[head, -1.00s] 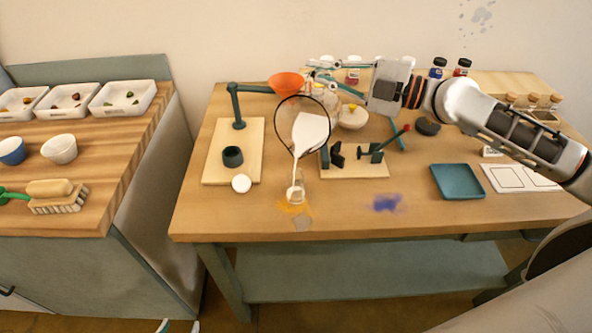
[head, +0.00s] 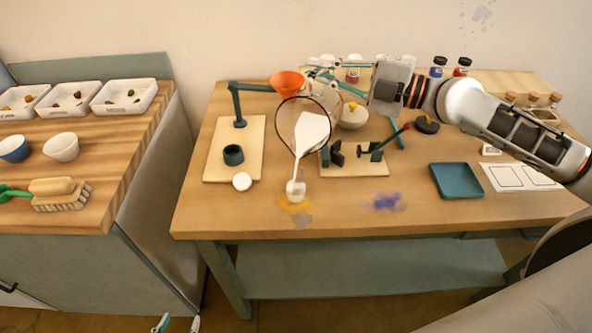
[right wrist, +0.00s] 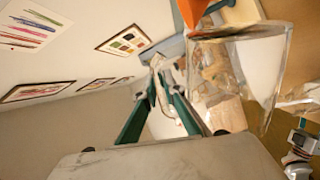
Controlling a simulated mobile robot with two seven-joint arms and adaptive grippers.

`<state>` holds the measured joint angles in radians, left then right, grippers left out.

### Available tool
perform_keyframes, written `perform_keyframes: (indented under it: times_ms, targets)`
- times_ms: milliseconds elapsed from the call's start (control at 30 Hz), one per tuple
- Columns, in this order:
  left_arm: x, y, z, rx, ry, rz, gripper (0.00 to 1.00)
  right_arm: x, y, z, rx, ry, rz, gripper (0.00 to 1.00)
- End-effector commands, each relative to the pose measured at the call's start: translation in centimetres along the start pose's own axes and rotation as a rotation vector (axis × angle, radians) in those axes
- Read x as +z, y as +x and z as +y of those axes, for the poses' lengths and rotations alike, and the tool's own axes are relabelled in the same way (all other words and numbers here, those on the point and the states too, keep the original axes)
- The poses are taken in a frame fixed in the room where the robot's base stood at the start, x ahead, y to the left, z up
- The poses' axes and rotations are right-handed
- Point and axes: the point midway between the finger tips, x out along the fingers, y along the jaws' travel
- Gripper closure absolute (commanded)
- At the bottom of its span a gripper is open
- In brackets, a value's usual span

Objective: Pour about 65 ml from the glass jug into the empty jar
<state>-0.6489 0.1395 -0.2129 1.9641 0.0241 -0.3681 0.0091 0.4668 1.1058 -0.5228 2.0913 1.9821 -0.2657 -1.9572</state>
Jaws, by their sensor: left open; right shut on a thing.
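The glass jug (head: 286,116) is tipped well over above the table, with white liquid inside it. A white stream runs from its lip down into the small clear jar (head: 296,190). The jar stands upright near the table's front edge and holds white liquid; its exact level is too small to read. My right gripper (head: 326,76) is shut on the jug, behind it. In the right wrist view its teal fingers (right wrist: 163,100) are close together beside the clear jug (right wrist: 270,62). My left gripper (head: 177,324) is open and empty at the bottom edge, below the tabletop.
A white lid (head: 242,182) lies left of the jar. An orange funnel (head: 287,82) on a stand is behind left. A wooden board with a clamp (head: 372,152) is right of the jug. A blue tray (head: 458,181) lies further right. Orange and blue powder stains mark the table.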

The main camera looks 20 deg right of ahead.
Motion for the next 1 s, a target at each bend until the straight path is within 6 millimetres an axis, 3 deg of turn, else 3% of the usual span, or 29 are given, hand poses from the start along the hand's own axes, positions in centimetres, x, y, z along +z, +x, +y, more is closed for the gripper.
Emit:
perform_keyframes:
  times_ms: [600, 767, 900, 1000]
  targets:
    - [-0.3, -0.2, -0.1, -0.001, 0.001, 0.0, 0.56, -0.8, 0.0, 0.4, 0.004, -0.04, 0.0, 1.0]
    - [1.2, 0.4, 0.2, 0.002, -0.002, -0.009, 0.56, 1.4, 0.0, -0.5, 0.005, 0.056, -0.001, 1.0]
    - [4.6, 1.6, 0.9, 0.008, 0.0, -0.038, 0.56, 3.2, 0.0, -2.2, 0.002, 0.159, 0.0, 1.0]
    - [5.1, 1.9, 0.7, 0.003, 0.016, -0.044, 0.56, 3.8, 0.0, -2.3, 0.003, 0.209, 0.002, 1.0]
